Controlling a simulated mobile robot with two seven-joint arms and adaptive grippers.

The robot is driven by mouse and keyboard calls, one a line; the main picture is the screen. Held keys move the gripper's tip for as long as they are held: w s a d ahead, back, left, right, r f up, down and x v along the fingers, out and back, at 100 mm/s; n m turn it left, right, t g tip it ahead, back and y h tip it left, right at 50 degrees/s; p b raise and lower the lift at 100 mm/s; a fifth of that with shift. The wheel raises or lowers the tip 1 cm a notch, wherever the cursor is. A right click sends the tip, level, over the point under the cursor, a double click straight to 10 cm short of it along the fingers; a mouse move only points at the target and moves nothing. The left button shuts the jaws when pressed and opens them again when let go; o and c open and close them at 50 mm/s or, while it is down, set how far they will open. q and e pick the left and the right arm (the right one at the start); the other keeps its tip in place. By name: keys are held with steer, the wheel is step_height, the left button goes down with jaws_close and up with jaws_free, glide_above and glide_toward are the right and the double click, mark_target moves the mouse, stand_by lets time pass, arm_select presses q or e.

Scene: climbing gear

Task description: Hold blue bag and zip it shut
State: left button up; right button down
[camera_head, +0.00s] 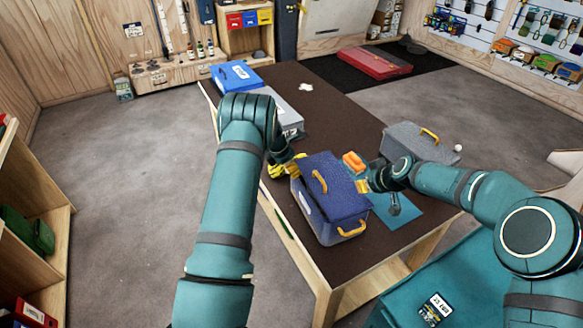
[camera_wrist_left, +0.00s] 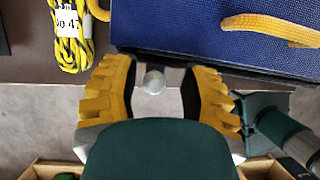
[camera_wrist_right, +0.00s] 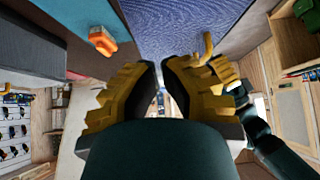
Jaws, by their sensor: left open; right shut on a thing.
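The blue bag (camera_head: 325,205) stands on the near end of the brown table, with an orange-yellow handle on its lid and another on its front. My left gripper (camera_head: 287,170) is at the bag's left far side. In the left wrist view its jaws (camera_wrist_left: 160,72) are apart at the bag's edge (camera_wrist_left: 205,40), with a small pale round thing between them that I cannot identify. My right gripper (camera_head: 366,185) is at the bag's right side. In the right wrist view its fingertips (camera_wrist_right: 160,66) are nearly together against the bag (camera_wrist_right: 190,22). The zip is not clearly visible.
Yellow-black rope (camera_wrist_left: 68,40) lies beside the bag at the left. An orange item (camera_head: 353,162) and a teal mat (camera_head: 402,212) lie to its right. A grey bag (camera_head: 408,142) stands at the right edge. A grey box (camera_head: 287,112) and another blue bag (camera_head: 237,75) are farther back.

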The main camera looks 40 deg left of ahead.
arm_select(q)
steer(key=shift+r, duration=0.1)
steer(key=v, duration=1.2)
arm_select(e)
steer(key=shift+f, duration=0.1)
